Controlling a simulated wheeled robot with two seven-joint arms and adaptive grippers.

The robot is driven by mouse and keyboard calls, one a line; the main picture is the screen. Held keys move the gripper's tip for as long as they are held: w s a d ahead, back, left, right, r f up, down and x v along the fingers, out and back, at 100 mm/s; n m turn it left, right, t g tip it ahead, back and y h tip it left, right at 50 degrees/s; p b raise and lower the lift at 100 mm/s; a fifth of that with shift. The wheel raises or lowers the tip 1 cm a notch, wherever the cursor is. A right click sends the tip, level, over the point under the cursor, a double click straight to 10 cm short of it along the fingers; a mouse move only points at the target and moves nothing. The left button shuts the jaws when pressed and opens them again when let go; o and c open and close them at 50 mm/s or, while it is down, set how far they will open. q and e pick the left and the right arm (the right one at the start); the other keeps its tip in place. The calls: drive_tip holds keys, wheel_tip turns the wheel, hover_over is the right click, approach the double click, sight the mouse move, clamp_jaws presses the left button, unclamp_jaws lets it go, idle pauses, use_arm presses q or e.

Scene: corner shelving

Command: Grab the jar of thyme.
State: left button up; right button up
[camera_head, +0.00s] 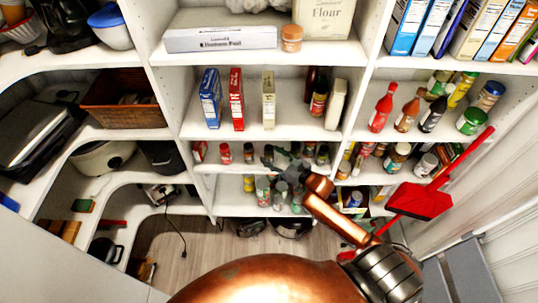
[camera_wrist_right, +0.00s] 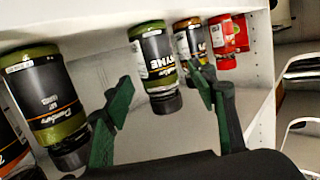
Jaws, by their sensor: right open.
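In the right wrist view, a jar with green contents, a black cap and a dark label (camera_wrist_right: 152,55) shows letters that look like the end of "thyme". The picture appears upside down, with caps pointing down. My right gripper (camera_wrist_right: 159,74) is open, its two green-padded fingers on either side of this jar's cap end, with nothing held; contact is not visible. In the head view my right gripper (camera_head: 278,160) reaches to the lower spice shelf, and I cannot pick out the thyme jar there. My left gripper is not in view.
In the wrist view, a larger bay leaves jar (camera_wrist_right: 45,98) stands left, and orange (camera_wrist_right: 189,40) and red (camera_wrist_right: 228,42) containers stand right. In the head view, shelf boards (camera_head: 262,132) lie above, and a red dustpan (camera_head: 420,201) is right of my arm.

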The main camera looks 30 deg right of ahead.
drive_tip(key=shift+x, duration=1.1)
drive_tip(key=c, duration=1.3)
drive_tip(key=shift+c, duration=0.2)
